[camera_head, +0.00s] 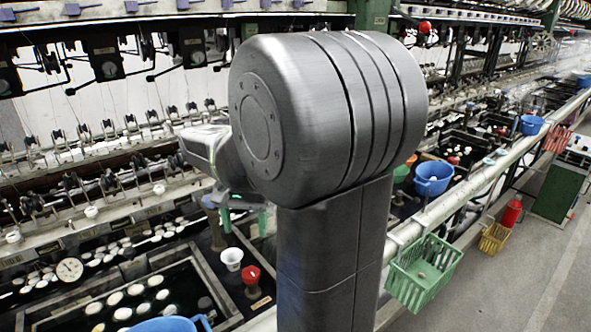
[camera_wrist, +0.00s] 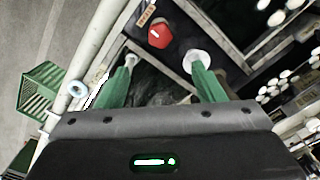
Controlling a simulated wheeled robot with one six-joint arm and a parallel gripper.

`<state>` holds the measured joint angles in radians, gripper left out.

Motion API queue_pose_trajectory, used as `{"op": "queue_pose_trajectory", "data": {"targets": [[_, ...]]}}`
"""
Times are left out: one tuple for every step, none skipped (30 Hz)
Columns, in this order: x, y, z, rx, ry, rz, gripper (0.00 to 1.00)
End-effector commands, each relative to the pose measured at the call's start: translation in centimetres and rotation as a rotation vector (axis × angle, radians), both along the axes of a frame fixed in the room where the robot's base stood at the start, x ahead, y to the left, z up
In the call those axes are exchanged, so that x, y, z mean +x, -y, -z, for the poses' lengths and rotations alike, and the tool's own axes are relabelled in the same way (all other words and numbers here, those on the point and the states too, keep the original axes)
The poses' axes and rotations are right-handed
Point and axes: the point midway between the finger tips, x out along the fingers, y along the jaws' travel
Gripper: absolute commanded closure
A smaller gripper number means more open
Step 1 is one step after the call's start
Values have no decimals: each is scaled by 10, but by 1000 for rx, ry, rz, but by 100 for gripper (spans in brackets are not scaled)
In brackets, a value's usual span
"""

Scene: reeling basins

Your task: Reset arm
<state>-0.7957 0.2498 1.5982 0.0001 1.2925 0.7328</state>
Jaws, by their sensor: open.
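My gripper (camera_wrist: 161,62) shows in the wrist view with its two green fingers spread wide apart. It is open, and nothing is held between the fingers. In the head view my arm stands large in the middle, and only part of the green gripper (camera_head: 247,205) shows at its left, above the basins.
A basin (camera_head: 205,277) with floating white cocoons is at lower left, with a blue container (camera_head: 165,324) at its front. A green basket (camera_head: 424,272) hangs on the long rail (camera_head: 470,194). A blue bucket (camera_head: 433,178) stands right of my arm.

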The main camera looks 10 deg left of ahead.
Motion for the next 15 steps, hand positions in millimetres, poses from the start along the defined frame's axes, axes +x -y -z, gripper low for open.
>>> {"op": "queue_pose_trajectory", "data": {"targets": [[0, 0, 1, 0, 0, 0, 38], [0, 0, 2, 0, -1, 0, 38], [0, 0, 4, -1, -1, 0, 38], [0, 0, 7, -1, -1, 0, 38], [0, 0, 10, -2, -2, 0, 38], [0, 0, 15, -2, -3, 0, 38], [0, 0, 19, -2, -3, 0, 38], [0, 0, 24, -3, -3, 0, 38], [0, 0, 32, -3, -4, 0, 38], [-1, 1, 38, -4, -5, 0, 38], [-1, 1, 44, -4, -4, 0, 38], [-1, 1, 52, -4, -4, 0, 38], [-1, 1, 58, -5, -5, 0, 38], [-1, 1, 64, -4, -5, 0, 38], [-1, 1, 72, -4, -5, -1, 38]]}}
